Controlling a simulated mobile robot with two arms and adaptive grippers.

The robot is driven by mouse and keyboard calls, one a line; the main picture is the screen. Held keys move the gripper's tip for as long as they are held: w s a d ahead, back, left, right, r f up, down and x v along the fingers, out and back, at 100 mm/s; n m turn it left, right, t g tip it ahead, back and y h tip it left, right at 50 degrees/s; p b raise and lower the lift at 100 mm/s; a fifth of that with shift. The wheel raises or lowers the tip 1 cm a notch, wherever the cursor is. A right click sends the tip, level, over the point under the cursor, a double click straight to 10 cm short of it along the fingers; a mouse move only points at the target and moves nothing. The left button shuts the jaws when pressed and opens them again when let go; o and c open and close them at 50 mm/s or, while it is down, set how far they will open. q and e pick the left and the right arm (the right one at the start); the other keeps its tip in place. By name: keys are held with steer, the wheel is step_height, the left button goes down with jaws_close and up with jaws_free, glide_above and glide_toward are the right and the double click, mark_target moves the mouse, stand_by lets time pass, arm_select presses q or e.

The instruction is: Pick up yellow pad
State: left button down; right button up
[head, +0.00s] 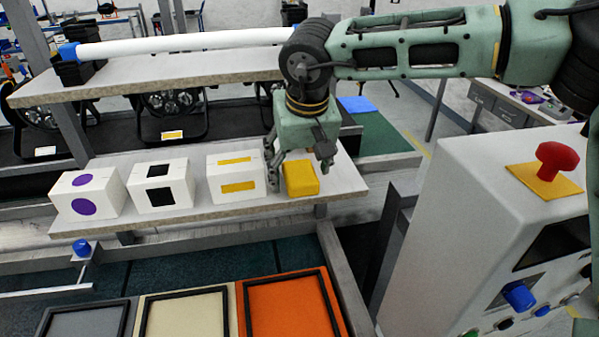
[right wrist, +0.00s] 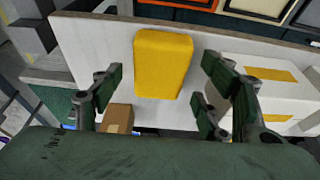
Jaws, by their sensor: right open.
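The yellow pad (head: 301,178) is a rounded yellow block on the right end of the lower white shelf in the head view. In the right wrist view the yellow pad (right wrist: 163,62) lies ahead of the fingertips, between their lines. My right gripper (head: 298,165) is above and around the pad's back side, pointing down. In the right wrist view my right gripper (right wrist: 165,85) has its fingers spread wide with nothing held between them. My left gripper does not show.
A white box with yellow marks (head: 235,173) stands just left of the gripper. White boxes with black squares (head: 160,185) and purple dots (head: 92,190) stand farther left. An upper shelf (head: 180,72) is behind. A grey control cabinet (head: 440,200) with a red button (head: 557,158) stands at right.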

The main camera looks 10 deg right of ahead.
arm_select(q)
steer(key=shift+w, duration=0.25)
arm_select(e)
steer(key=shift+s, duration=0.1)
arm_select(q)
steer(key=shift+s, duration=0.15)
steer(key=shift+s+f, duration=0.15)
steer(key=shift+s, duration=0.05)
arm_select(e)
steer(key=shift+f, duration=0.3)
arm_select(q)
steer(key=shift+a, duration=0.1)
arm_select(e)
steer(key=c, duration=1)
steer(key=shift+r, duration=0.15)
steer(key=shift+c, duration=0.2)
